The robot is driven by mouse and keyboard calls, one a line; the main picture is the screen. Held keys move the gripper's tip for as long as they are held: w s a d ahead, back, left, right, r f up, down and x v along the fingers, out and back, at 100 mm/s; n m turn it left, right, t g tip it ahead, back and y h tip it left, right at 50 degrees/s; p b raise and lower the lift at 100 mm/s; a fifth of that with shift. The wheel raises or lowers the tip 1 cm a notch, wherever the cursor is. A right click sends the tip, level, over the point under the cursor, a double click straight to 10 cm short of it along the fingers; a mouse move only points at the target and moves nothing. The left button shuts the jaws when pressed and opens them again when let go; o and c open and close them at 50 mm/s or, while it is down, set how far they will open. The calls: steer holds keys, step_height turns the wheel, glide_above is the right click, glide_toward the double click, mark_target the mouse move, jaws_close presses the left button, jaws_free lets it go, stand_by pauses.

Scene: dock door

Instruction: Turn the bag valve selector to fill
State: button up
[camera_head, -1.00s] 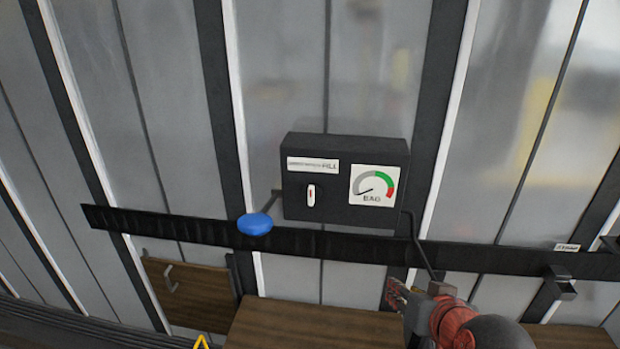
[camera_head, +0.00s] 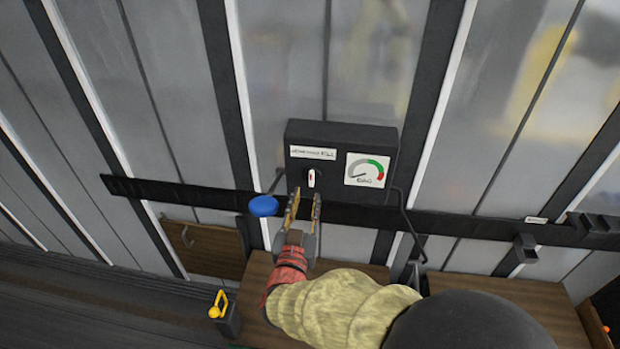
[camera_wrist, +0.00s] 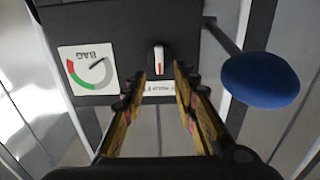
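The valve selector (camera_head: 311,178) is a small white knob with a red mark on the front of a black box (camera_head: 340,135). It stands upright in the head view, below a white label (camera_head: 313,153) whose print is too small to read fully. A gauge marked BAG (camera_head: 365,170) is to its right. My gripper (camera_head: 305,196) is open just below and in front of the knob. In the wrist view the knob (camera_wrist: 158,61) lies just beyond the gap between the open fingertips (camera_wrist: 157,82), with no contact visible. The gauge needle points to the pale, low part of its scale.
A blue round pad (camera_head: 263,206) on a rod sticks out left of the box, close to my gripper; it also shows in the wrist view (camera_wrist: 260,80). A dark rail (camera_head: 450,224) runs across the door below. A bent rod (camera_head: 408,215) hangs at the box's right.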

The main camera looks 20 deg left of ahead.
mark_target(311, 179)
steer(key=w, duration=0.3)
steer(key=w+a, duration=0.1)
steer(key=w, duration=0.2)
steer(key=shift+w+a, duration=0.15)
steer(key=shift+w, duration=0.2)
steer(key=shift+c, duration=0.8)
jaws_close()
